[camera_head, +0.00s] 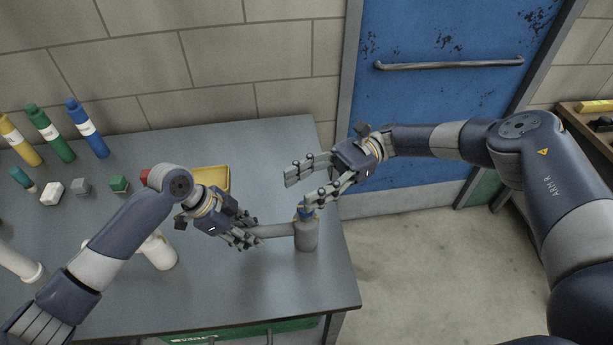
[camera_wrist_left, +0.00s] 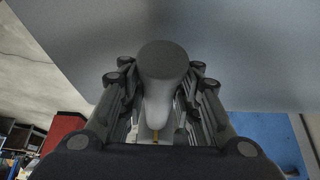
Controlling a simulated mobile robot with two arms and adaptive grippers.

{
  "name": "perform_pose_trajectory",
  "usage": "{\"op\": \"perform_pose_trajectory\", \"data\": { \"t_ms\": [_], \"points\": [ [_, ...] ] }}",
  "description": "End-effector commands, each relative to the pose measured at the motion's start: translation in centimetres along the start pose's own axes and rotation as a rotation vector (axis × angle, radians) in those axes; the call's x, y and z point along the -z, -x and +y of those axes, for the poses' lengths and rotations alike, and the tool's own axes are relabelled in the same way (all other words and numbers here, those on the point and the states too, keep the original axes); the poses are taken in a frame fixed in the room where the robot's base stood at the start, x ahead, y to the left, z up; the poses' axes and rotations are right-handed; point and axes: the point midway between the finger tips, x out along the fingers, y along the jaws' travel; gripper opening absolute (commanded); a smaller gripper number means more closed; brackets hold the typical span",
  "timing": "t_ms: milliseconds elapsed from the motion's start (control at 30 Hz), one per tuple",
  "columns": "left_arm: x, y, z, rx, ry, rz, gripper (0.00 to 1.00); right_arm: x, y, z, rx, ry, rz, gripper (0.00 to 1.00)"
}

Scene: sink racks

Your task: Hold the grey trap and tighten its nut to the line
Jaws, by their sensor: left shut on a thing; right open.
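The grey trap (camera_head: 307,236) stands upright near the right end of the table, with a grey pipe arm reaching left from it. A blue nut (camera_head: 305,212) sits at its top; any line on it is too small to make out. My left gripper (camera_head: 250,236) is shut on the trap's side pipe. In the left wrist view a grey rounded part of the trap (camera_wrist_left: 164,75) lies between the fingers of that gripper (camera_wrist_left: 163,100). My right gripper (camera_head: 303,189) is open, just above the nut, its lower finger partly overlapping the nut's top.
A yellow tray (camera_head: 213,172) lies behind my left gripper. Yellow, green and blue bottles (camera_head: 86,128) stand at the back left, with small blocks (camera_head: 81,186) before them. A white fitting (camera_head: 159,252) stands beside my left arm. The table's front right is clear.

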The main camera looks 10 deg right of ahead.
Motion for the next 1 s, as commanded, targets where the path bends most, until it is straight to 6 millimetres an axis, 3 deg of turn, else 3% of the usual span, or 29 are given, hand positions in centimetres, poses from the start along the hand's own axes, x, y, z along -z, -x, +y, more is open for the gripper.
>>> {"op": "perform_pose_trajectory", "data": {
  "t_ms": [200,667,867,1000],
  "points": [
    [-0.1,0.0,0.1,-0.002,0.0,-0.001,0.05,-1.9,0.0,0.0,0.0,-0.001,0.0,0.51],
    [-0.1,-0.1,0.1,-0.002,0.0,-0.002,0.05,-2.3,-0.1,-0.6,0.036,-0.003,-0.02,0.51],
    [-0.1,-0.1,0.1,-0.002,0.0,-0.003,0.05,-3.4,1.0,-5.2,0.305,-0.039,-0.162,0.51],
    [-0.1,-0.1,0.1,-0.003,0.0,-0.003,0.05,-3.8,4.3,-9.7,0.597,-0.135,-0.306,0.51]
  ]
}}
